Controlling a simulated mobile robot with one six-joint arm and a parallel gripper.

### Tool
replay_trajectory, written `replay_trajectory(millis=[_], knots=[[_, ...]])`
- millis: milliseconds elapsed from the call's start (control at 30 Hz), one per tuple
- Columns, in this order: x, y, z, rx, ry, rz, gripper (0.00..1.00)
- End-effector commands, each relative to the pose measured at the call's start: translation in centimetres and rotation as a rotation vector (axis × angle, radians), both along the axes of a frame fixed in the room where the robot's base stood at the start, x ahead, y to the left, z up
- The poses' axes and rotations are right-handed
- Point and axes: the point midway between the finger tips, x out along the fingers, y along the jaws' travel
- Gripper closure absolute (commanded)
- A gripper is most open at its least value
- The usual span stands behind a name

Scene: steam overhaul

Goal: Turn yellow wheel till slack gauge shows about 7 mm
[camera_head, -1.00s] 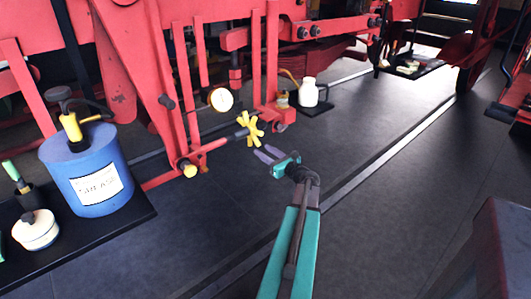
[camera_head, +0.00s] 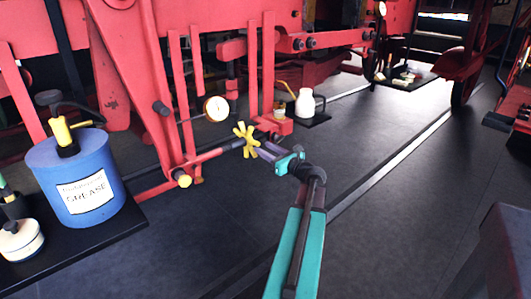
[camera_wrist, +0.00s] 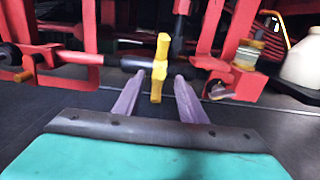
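The yellow wheel (camera_head: 246,139) has several spokes and sits on the end of a dark shaft coming out of a red rod. In the wrist view the yellow wheel (camera_wrist: 159,68) appears nearly edge-on. My gripper (camera_head: 262,150) is open, close in front of the wheel. In the wrist view its two purple fingers (camera_wrist: 158,85) lie either side of the wheel's lower part; I cannot tell whether they touch it. The white-faced slack gauge (camera_head: 217,109) is on the red frame, up and left of the wheel. Its reading is too small to make out.
A blue grease drum (camera_head: 76,176) stands on a dark mat at the left, with a white pot (camera_head: 20,240) beside it. A white jug (camera_head: 305,103) stands behind the wheel. Red frame bars (camera_head: 268,70) rise close by. The dark floor right of my arm is clear.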

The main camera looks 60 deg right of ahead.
Motion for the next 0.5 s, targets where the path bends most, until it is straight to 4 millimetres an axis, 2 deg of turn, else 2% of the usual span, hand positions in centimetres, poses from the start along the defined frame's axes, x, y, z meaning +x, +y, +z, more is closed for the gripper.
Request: replay_trajectory(millis=[267,500], knots=[[0.4,-0.1,0.0,0.0,0.0,0.001,0.62],[1.9,-0.7,-0.1,0.0,0.0,0.002,0.62]])
